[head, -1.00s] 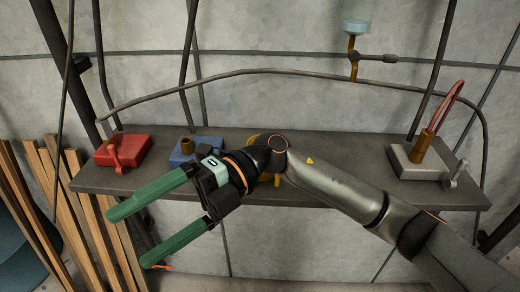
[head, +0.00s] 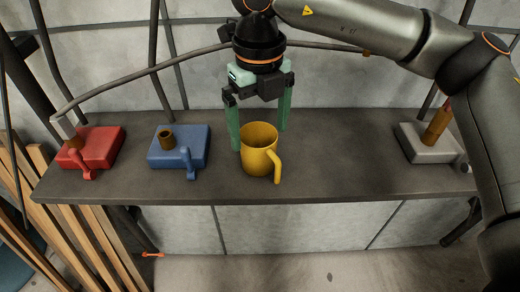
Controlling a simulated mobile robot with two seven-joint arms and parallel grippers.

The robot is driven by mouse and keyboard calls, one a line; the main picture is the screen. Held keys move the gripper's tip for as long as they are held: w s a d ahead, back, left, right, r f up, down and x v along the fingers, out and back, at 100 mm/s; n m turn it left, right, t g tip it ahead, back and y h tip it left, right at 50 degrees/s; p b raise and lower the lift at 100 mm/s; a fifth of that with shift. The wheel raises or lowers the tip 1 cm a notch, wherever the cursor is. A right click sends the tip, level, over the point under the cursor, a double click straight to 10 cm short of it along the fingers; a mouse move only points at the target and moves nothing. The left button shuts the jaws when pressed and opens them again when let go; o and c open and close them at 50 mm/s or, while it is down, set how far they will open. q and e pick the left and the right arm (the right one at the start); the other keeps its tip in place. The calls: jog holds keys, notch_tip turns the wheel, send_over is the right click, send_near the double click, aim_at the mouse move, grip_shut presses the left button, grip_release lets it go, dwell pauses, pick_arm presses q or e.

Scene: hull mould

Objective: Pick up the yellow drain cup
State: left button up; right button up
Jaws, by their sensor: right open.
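The yellow drain cup (head: 257,158) stands upright on the grey shelf (head: 330,180), near the middle, with its handle towards the right front. My right gripper (head: 260,140) points down from above, just behind and over the cup. Its green fingers are open, one to the left of the cup and one behind its right side. The left finger's tip is close to the cup's wall; I cannot tell whether it touches. The cup hides part of the space between the fingers. My left gripper is not in view.
A blue block with a brass socket (head: 180,147) and a red block (head: 92,150) stand to the left on the shelf. A light grey block (head: 424,146) stands at the right end. A bent pipe (head: 150,77) runs behind. The shelf right of the cup is clear.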

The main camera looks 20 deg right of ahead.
aim_at(261, 157)
notch_tip(261, 157, down, 8)
jog(key=shift+w+d+f+p, duration=0.1)
jog(key=shift+d+p, duration=0.05)
jog(key=shift+p, duration=0.5)
jog(key=c, duration=1.2)
